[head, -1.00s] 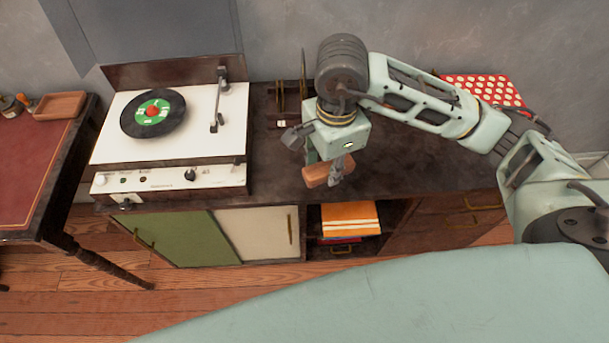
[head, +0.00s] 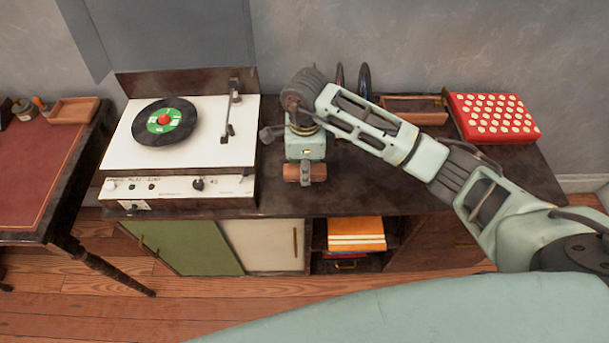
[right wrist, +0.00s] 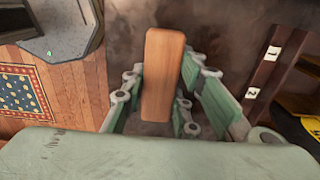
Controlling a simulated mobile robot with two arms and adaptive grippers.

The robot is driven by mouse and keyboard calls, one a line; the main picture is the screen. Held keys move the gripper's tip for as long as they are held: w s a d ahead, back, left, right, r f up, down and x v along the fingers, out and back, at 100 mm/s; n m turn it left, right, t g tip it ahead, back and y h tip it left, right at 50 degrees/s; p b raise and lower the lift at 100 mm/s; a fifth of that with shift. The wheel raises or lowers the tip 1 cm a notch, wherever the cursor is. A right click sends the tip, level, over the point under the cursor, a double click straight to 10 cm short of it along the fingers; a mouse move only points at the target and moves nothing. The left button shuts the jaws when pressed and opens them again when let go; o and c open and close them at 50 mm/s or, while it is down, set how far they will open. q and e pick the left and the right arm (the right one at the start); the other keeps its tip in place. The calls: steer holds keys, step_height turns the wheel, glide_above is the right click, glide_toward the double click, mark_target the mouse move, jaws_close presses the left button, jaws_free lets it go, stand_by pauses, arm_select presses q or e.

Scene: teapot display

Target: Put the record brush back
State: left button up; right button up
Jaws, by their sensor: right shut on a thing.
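The record brush (head: 318,172) is a brown wooden block. My right gripper (head: 305,177) is shut on it near the cabinet's front edge, just right of the record player (head: 190,130). In the right wrist view the brush (right wrist: 164,72) stands lengthwise between the two green fingers. Whether it touches the cabinet top (head: 400,190) I cannot tell. A black record with a green label (head: 164,122) lies on the player. My left gripper is not in view.
A wooden tray (head: 415,110) and a red dotted box (head: 493,118) stand at the cabinet's back right. A rack with number labels (right wrist: 262,75) shows in the right wrist view. A small tray (head: 74,111) is on the left table. The cabinet top right of my gripper is clear.

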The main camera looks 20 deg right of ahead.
step_height(320, 180, down, 4)
steer(key=shift+a+r+p, duration=0.1)
steer(key=shift+r+p, duration=0.15)
steer(key=shift+p, duration=0.2)
steer(key=shift+w+f, duration=0.1)
steer(key=shift+f, duration=0.2)
steer(key=shift+f, duration=0.1)
steer(key=shift+f+b, duration=0.15)
steer(key=shift+b, duration=0.15)
steer(key=o, duration=1)
